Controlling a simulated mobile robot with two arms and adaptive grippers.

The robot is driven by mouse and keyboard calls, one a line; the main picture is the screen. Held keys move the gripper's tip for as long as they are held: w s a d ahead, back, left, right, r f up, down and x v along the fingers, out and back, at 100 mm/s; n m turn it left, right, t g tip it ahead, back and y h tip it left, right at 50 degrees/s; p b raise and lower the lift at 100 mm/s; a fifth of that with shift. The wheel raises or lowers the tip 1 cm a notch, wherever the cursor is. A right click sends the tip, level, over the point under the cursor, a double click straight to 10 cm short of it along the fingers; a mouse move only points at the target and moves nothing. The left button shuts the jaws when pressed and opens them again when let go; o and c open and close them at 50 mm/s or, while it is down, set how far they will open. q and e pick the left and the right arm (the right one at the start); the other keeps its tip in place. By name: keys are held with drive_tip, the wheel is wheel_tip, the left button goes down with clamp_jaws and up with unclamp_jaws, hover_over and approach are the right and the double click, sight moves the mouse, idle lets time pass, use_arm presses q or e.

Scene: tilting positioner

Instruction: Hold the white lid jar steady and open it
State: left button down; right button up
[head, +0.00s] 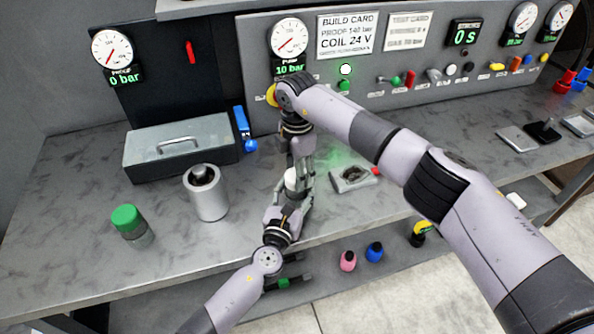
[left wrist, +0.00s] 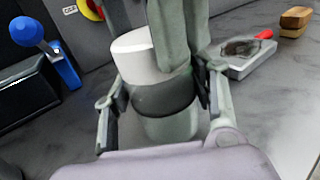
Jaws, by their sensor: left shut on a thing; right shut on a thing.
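The white lid jar (head: 291,183) stands upright near the front edge of the bench, partly hidden by both grippers. In the left wrist view its white lid (left wrist: 135,60) sits on a dark, greyish see-through body (left wrist: 165,108). My left gripper (head: 294,192) comes from the front and is shut on the jar's body, a finger on each side in the left wrist view (left wrist: 162,100). My right gripper (head: 299,172) reaches down from above and is shut on the lid. Its fingers cover the lid's right part in the left wrist view. The lid appears seated on the body.
A green-lidded jar (head: 127,220) and a grey metal cylinder (head: 208,197) stand to the left, before a grey toolbox (head: 178,152). A small grey device with a red part (head: 353,178) lies close right. The gauge panel (head: 425,62) stands behind. Bottles (head: 374,252) are below the bench.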

drive_tip(key=n, duration=0.4)
drive_tip(key=shift+d+n, duration=0.1)
drive_tip(key=shift+n, duration=0.2)
drive_tip(key=n, duration=0.4)
drive_tip(key=shift+w+n, duration=0.1)
drive_tip(key=shift+n, duration=0.2)
drive_tip(key=n, duration=0.4)
drive_tip(key=shift+n, duration=0.3)
drive_tip(key=n, duration=0.8)
drive_tip(key=shift+r+n, duration=0.1)
drive_tip(key=shift+n, duration=0.2)
use_arm(q)
drive_tip(key=shift+d, duration=0.1)
use_arm(e)
drive_tip(key=n, duration=1.1)
drive_tip(key=shift+r, duration=0.2)
drive_tip(key=shift+r, duration=0.95)
